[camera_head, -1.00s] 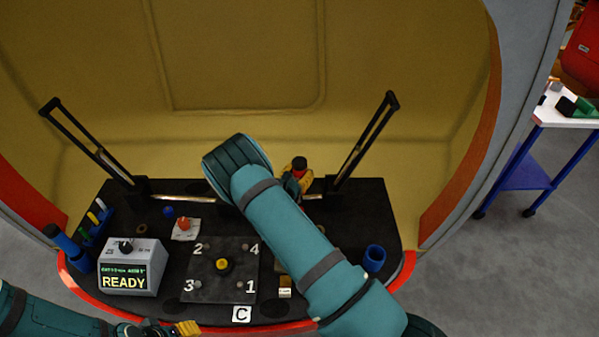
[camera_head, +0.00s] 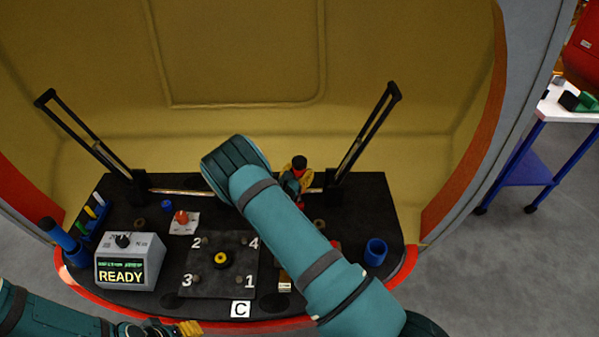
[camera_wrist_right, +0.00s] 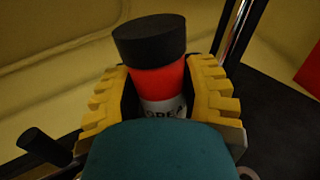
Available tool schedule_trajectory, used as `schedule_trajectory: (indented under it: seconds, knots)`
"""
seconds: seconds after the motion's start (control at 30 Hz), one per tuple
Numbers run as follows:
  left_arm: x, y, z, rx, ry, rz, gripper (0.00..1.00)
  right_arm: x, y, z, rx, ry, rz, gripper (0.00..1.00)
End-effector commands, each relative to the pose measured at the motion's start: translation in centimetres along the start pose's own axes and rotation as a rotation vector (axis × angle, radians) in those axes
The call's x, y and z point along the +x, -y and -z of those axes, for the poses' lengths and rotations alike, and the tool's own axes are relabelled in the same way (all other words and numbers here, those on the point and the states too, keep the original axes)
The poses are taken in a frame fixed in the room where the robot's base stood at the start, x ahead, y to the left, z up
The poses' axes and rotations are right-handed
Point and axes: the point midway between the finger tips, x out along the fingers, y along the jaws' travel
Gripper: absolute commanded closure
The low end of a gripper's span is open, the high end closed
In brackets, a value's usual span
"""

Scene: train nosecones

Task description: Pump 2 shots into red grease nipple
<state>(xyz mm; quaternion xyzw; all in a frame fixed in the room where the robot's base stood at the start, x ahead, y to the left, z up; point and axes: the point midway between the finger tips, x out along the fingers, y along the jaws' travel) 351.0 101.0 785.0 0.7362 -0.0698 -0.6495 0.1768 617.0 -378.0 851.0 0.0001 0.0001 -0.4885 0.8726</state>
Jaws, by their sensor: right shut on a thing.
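My right gripper (camera_head: 295,178) is at the back of the black bench, between the two tilted black posts. Its yellow fingers are shut around a red cylinder with a black cap (camera_wrist_right: 158,75), which has a partly hidden white label. In the head view the cylinder's black top (camera_head: 299,162) shows above the fingers. A small red knob (camera_head: 181,216) stands on a white plate, left of the right gripper and apart from it; I cannot tell whether it is the grease nipple. My left gripper (camera_head: 190,328) is at the bottom edge, and its opening is unclear.
A grey box reading READY (camera_head: 128,262) stands at the left. A square plate numbered 1 to 4 (camera_head: 205,285) lies mid-bench. A blue cup (camera_head: 375,252) stands at the right. Black posts (camera_head: 365,135) rise at the back. My right arm covers part of the bench.

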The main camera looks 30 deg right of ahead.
Motion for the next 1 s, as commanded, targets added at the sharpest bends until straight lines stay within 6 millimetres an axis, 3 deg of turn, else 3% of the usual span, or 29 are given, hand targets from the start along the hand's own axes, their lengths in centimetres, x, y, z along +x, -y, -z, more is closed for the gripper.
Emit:
schedule_trajectory:
  seconds: [1.0]
  knots:
    - [0.72,0.27,-0.05,0.000,0.000,0.000,0.53,0.03,-0.02,0.88,0.001,0.002,0.000,0.96]
